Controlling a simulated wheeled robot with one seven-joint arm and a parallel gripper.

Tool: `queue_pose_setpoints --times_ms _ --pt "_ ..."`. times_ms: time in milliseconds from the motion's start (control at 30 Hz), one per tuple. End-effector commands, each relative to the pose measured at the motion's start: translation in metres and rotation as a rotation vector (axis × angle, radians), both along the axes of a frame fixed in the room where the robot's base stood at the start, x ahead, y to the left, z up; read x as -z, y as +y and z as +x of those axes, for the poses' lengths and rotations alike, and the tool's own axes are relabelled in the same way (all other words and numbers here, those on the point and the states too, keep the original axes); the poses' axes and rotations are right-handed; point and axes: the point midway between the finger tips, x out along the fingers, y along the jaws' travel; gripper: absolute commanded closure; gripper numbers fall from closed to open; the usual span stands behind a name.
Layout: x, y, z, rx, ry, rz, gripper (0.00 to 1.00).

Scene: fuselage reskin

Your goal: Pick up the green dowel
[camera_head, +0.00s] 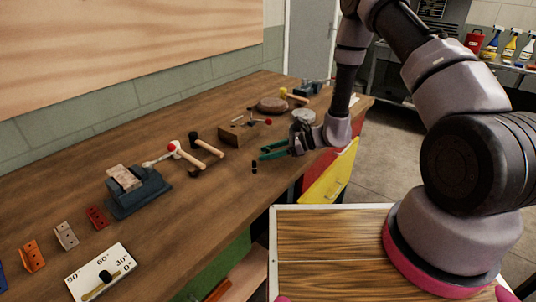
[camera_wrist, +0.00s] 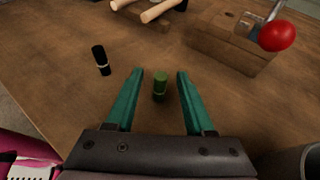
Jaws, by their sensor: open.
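The green dowel (camera_wrist: 160,88) is a short, dark green cylinder with a lighter band, standing upright on the wooden bench in the wrist view. My gripper (camera_wrist: 160,73) has two teal fingers, spread apart and empty. The dowel shows between the fingers with clear space on both sides, and neither finger seems to touch it. In the head view my gripper (camera_head: 263,153) reaches low over the bench from the right. I cannot make out the green dowel clearly there.
A wooden block (camera_wrist: 232,44) and a lever with a red ball (camera_wrist: 277,36) lie beyond at the right. Mallets (camera_head: 203,148) and a blue vise (camera_head: 138,192) are further left in the head view. The bench's front is mostly clear.

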Motion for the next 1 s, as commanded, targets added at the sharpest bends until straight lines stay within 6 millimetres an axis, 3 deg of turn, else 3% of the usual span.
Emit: queue_pose_setpoints --times_ms 200,233,367,767,1000 --pt "0.0 0.001 0.0 0.0 0.0 0.0 0.46" --pt "0.0 0.001 0.0 0.0 0.0 0.0 0.5" --pt "0.0 0.001 0.0 0.0 0.0 0.0 1.0" --pt "-0.003 0.001 0.0 0.0 0.0 0.0 1.0" --pt "-0.032 0.001 0.001 0.0 -0.005 0.001 1.0"
